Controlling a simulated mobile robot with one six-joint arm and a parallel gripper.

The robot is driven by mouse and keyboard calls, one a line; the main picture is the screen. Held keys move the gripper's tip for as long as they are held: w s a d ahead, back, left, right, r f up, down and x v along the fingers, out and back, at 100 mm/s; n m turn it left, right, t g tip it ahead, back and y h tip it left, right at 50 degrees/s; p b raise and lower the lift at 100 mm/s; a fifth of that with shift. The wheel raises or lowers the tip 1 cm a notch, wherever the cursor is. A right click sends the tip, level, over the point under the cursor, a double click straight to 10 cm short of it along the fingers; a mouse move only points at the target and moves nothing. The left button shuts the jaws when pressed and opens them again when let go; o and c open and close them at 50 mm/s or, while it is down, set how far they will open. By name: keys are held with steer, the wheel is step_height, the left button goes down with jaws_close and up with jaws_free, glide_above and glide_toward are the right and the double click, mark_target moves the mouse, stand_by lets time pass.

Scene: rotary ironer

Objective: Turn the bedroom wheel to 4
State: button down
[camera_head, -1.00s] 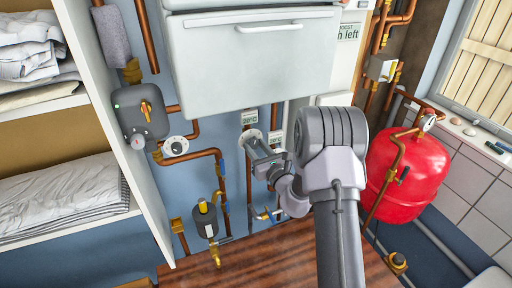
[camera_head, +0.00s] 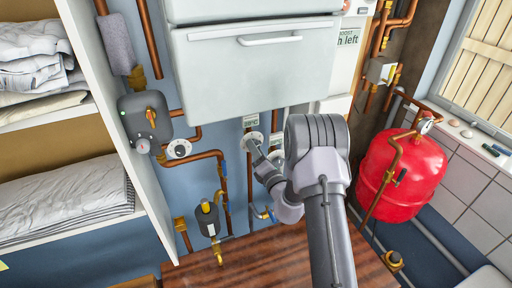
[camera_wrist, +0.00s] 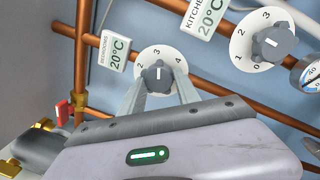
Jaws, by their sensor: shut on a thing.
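The bedroom wheel (camera_wrist: 158,73) is a grey knob on a white numbered dial, beside a label reading bedrooms 20°C (camera_wrist: 115,50). Its white mark points up, near the 3. The 2 and 4 also show; the lower part of the dial is hidden. My gripper (camera_wrist: 160,84) is shut on this wheel, one finger on each side. In the head view my gripper (camera_head: 256,151) reaches the pipe wall below the white cabinet, and covers most of the wheel there.
The kitchen wheel (camera_wrist: 272,42) with its label (camera_wrist: 205,15) is close on the right. Copper pipes (camera_wrist: 82,50) run around both dials. A white cabinet (camera_head: 250,65) overhangs the spot. A red tank (camera_head: 400,175) stands at the right, a wooden top (camera_head: 240,262) below.

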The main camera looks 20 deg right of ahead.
steer(key=shift+a+r+m+h+p, duration=0.1)
steer(key=shift+m+h+p, duration=0.3)
steer(key=shift+m+p, duration=1.55)
steer(key=shift+r+m+h+p, duration=0.1)
steer(key=shift+m+h+p, duration=0.35)
steer(key=shift+m, duration=2.9)
steer(key=shift+f, duration=0.1)
steer(key=c, duration=0.9)
jaws_free()
